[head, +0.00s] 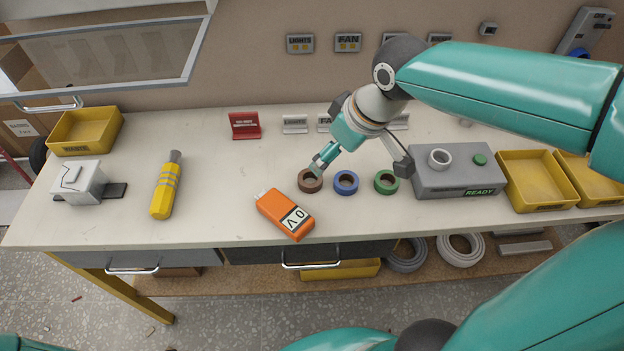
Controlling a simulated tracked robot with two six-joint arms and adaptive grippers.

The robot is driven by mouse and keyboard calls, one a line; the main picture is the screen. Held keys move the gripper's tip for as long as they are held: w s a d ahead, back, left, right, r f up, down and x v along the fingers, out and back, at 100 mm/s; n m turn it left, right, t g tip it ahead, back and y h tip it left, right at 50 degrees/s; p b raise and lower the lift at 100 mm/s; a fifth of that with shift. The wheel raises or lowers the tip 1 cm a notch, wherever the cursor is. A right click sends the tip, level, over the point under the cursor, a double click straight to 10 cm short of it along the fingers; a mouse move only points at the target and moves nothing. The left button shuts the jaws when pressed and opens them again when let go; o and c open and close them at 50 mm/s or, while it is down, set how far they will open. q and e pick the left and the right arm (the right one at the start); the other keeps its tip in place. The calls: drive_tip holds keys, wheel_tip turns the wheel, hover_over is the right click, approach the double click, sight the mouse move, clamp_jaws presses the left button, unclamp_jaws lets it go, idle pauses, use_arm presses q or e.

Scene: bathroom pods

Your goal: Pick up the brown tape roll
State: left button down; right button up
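The brown tape roll (301,183) lies flat on the workbench, just behind the orange meter and left of the blue tape roll (337,187). A green tape roll (377,185) lies further right in the same row. My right gripper (360,170) reaches in from the right, with its fingers spread wide and nothing between them. Its left fingertip is at the back edge of the brown roll; I cannot tell whether it touches. Its right fingertip is near the grey box, beyond the green roll. My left gripper is not in view.
An orange meter (275,211) lies in front of the brown roll. A yellow tool (165,188) and a yellow bin (62,147) are at left. A grey box (428,181) and yellow bins (537,205) are at right. Small signs stand behind. The bench between tool and meter is clear.

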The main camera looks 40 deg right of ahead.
sight(311, 178)
drive_tip(key=x, duration=1.2)
drive_tip(key=shift+w+a+f, duration=0.15)
drive_tip(key=shift+w+a, duration=0.1)
drive_tip(key=c, duration=1.2)
drive_tip(key=shift+o, duration=0.2)
